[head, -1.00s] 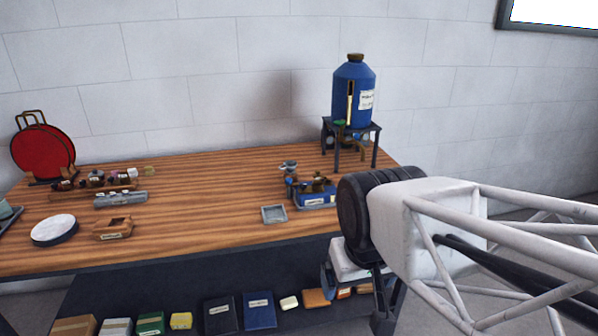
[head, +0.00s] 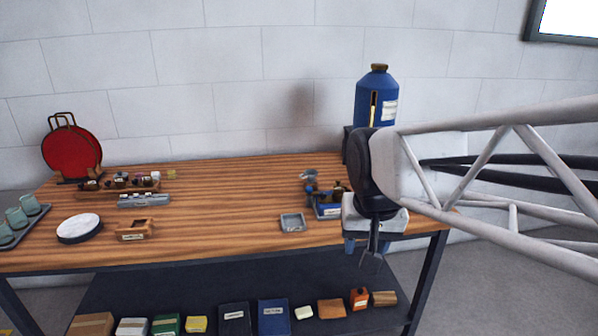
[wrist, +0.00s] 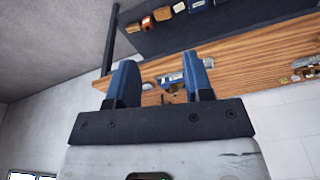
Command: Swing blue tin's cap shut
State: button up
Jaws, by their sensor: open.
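A small blue tin or case (head: 327,211) with a pale label sits near the right front of the wooden table, with small dark and brown pieces on or behind it. I cannot make out its cap or whether it is open. A blue piece also shows small in the wrist view (wrist: 176,77), between and beyond my fingers. My gripper (head: 372,262) hangs at the table's front right edge, to the right of the tin and apart from it. Its two blue fingers (wrist: 161,84) are spread with nothing between them. My arm hides part of the table's right end.
A grey square tray (head: 292,222) lies left of the tin. A large blue tank (head: 376,98) stands behind my arm. A white round plate (head: 80,228), a wooden block (head: 135,229) and a red disc (head: 71,153) are on the left. The middle of the table is clear.

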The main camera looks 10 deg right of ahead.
jog(key=w+d+r+m, duration=0.1)
jog(key=w+r+m, duration=0.1)
jog(key=w, duration=0.6)
jog(key=w+d+r+m, duration=0.1)
jog(key=w+m, duration=0.1)
jog(key=w, duration=0.6)
jog(key=m+g, duration=0.2)
jog(key=m, duration=1)
send_over(338, 183)
jog(key=f, duration=1.6)
jog(key=shift+w+f, duration=0.3)
jog(key=shift+f, duration=0.1)
jog(key=shift+w+d+f, duration=0.1)
jog(key=shift+w+f, duration=0.1)
jog(key=shift+f, duration=0.1)
jog(key=shift+f, duration=3.8)
grip_shut()
